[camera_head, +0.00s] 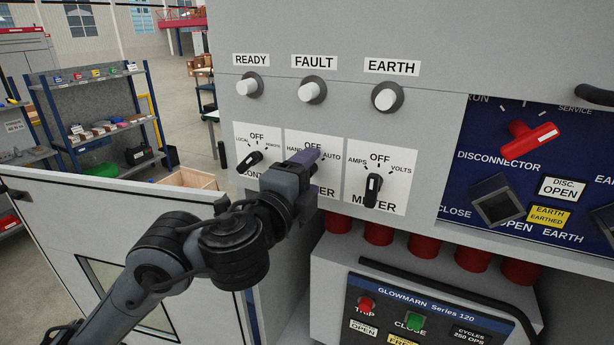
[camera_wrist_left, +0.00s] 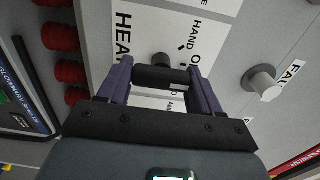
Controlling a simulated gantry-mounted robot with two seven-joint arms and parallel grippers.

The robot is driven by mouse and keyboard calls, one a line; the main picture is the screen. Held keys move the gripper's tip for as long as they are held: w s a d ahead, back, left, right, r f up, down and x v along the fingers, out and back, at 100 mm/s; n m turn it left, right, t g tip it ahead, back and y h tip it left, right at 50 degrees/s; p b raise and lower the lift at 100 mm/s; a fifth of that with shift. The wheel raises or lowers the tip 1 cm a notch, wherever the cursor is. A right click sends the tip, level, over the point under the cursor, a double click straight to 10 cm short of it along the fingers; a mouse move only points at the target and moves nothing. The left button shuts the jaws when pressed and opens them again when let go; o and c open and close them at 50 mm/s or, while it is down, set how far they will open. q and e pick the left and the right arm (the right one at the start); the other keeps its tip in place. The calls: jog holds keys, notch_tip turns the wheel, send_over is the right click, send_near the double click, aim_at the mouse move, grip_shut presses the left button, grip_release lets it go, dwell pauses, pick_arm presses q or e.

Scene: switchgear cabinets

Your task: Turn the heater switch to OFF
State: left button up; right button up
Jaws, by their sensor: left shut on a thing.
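The heater switch is on the middle label plate (camera_head: 326,191), marked HAND, OFF and AUTO. In the head view my left gripper (camera_head: 303,160) covers its knob. In the left wrist view the black switch handle (camera_wrist_left: 161,77) lies between the two purple fingers of my left gripper (camera_wrist_left: 160,88), which is shut on it. The handle spans the gap from finger to finger, roughly in line with the panel's up-down direction. I cannot tell which end is its pointer. The HEATER label is partly hidden in both views. My right gripper is not in view.
A LOCAL/REMOTE switch (camera_head: 250,161) is close on the left, and a METER switch (camera_head: 372,189) on the right. White READY, FAULT and EARTH lamps (camera_head: 386,97) stick out above. A red disconnector handle (camera_head: 529,139) is further right. An open cabinet door (camera_head: 70,215) stands at lower left.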

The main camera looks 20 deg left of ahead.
pick_arm(q)
jog(key=o, duration=1)
jog(key=shift+c, duration=0.2)
jog(key=s+p, duration=0.7)
jog(key=s, duration=0.4)
jog(key=shift+a, duration=0.4)
jog(key=shift+w, duration=0.1)
